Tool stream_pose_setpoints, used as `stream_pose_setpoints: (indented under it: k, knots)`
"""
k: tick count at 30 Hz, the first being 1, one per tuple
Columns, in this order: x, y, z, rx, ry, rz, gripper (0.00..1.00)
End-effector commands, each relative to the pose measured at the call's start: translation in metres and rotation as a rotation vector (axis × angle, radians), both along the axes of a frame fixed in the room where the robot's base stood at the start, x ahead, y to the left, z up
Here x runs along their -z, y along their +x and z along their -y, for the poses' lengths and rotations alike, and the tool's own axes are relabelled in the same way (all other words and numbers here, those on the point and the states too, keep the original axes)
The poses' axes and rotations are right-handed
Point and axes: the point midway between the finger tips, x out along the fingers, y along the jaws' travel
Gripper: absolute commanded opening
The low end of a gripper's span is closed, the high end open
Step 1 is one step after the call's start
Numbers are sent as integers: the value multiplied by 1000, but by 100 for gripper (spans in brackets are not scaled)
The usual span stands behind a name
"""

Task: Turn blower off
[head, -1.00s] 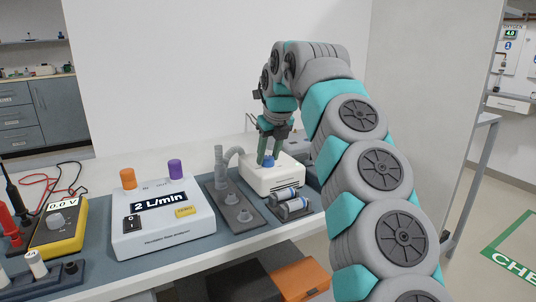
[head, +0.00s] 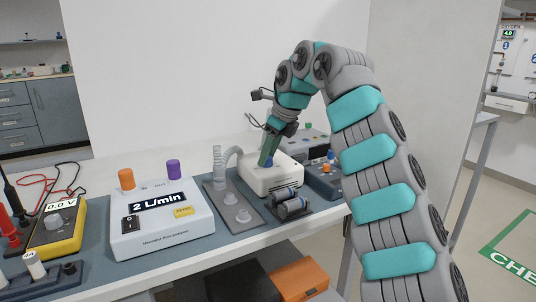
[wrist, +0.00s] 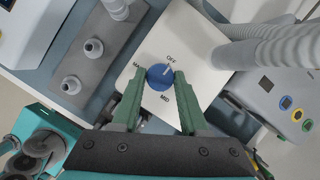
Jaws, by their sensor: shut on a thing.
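The white blower box (head: 272,183) stands on the bench, with a blue knob (head: 267,162) on its top. The wrist view shows the knob (wrist: 158,78) close up, with the printed words OFF, MID and one starting with "MA" around it. The knob's white mark points up and right, toward OFF. My gripper (head: 266,160) reaches down onto the box from above. In the wrist view its two green fingers (wrist: 159,78) are shut on the knob, one on each side.
A flow analyzer (head: 160,222) reading 2 L/min stands to the left. A grey plate with fittings (head: 232,207) and a ribbed hose lie beside the blower. Grey cylinders (head: 290,203) lie in front of it. A grey device with coloured ports (wrist: 275,95) stands close on another side.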

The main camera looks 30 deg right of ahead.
Motion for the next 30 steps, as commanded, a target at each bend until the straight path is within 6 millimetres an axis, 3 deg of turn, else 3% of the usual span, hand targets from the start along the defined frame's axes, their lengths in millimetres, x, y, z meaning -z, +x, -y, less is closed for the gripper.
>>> stream_pose_setpoints:
  k: [24, 25, 30]
  knots:
    - [-1, 0, 1, -65, 0, 4, 0]
    - [-1, 0, 1, -65, 0, 4, 47]
    - [-1, 0, 1, -66, 0, 2, 66]
